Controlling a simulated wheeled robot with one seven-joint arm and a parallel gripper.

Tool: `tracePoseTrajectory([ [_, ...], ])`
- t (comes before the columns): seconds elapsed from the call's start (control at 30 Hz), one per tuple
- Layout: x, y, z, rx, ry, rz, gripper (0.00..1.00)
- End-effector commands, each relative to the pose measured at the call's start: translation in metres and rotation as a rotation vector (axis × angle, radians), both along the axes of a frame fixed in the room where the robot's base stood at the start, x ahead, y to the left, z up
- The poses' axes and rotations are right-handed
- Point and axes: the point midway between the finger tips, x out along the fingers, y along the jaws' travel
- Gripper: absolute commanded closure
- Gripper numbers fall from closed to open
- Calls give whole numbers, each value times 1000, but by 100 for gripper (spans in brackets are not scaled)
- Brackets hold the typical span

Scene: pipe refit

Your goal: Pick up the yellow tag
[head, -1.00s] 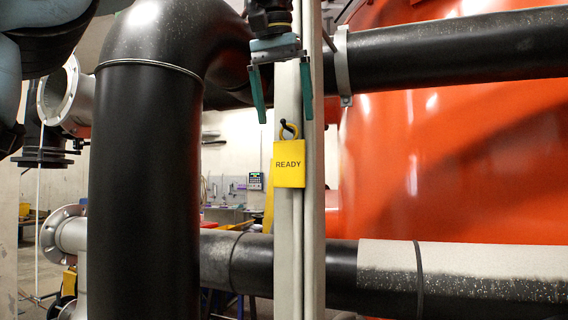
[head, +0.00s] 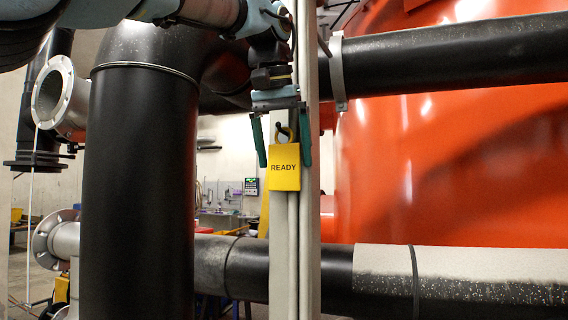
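The yellow tag (head: 284,168) reads READY and hangs upright by its yellow loop from a dark hook on a pale vertical post (head: 294,250). My gripper (head: 283,165) points down from above with its two green fingers spread apart. In the picture, the fingers lie to the left and right of the tag's loop and upper edge. No contact between the fingers and the tag shows. I cannot tell the distance in depth between the fingers and the tag.
A thick black pipe (head: 138,190) stands left of the post. Another black pipe (head: 450,58) with a bracket runs at upper right, near my gripper. A lower pipe (head: 335,275) crosses behind the post. A large orange tank (head: 450,165) fills the right background.

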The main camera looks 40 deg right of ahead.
Motion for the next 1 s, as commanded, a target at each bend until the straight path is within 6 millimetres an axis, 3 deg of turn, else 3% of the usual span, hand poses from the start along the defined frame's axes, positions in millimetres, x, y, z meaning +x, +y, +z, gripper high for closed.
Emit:
tracePoseTrajectory([
  [0.07, 0, 0, 0, 0, 0, 0, 11],
  [0.6, 0, 0, 0, 0, 0, 0, 72],
  [1.0, 0, -1, 5, -1, 0, -1, 74],
])
